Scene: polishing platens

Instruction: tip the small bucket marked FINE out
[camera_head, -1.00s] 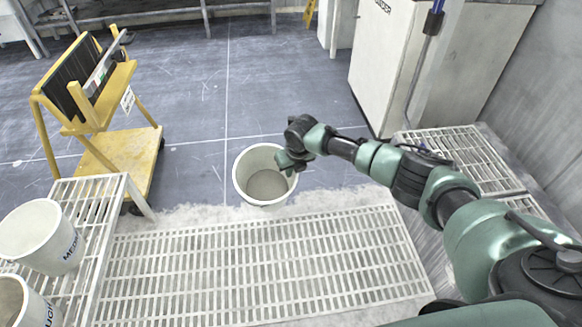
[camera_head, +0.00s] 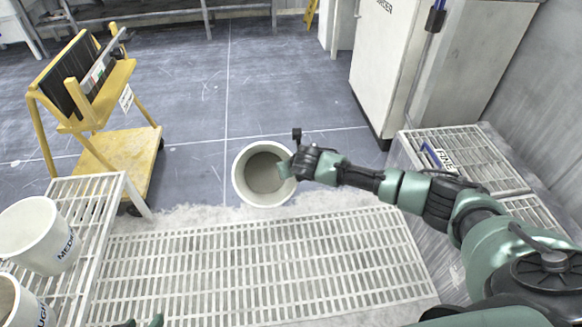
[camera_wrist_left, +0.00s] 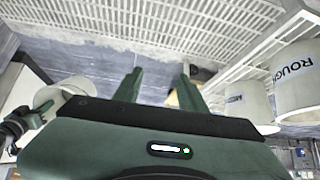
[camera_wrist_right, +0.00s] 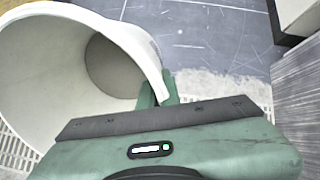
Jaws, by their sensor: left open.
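A white bucket (camera_head: 240,180) hangs in mid-view with its mouth towards the head camera and a grey-brown bottom or contents inside. No lettering shows on it. My right gripper (camera_head: 288,168) is shut on its right rim. In the right wrist view the bucket's wall (camera_wrist_right: 125,40) runs between the fingers (camera_wrist_right: 160,90). The left wrist view also shows this bucket (camera_wrist_left: 60,90). My left gripper (camera_wrist_left: 160,88) is open and empty; only its tips (camera_head: 143,322) show at the bottom of the head view. A FINE label (camera_head: 440,158) lies on the right-hand rack (camera_head: 475,160).
Buckets marked MEDIUM (camera_head: 35,235) and ROUGH (camera_head: 20,305) stand on the left rack (camera_head: 95,215). A yellow cart (camera_head: 125,150) stands behind it. A white slatted grating (camera_head: 260,265) lies in front. A white cabinet (camera_head: 385,70) stands at back right. The middle floor is clear.

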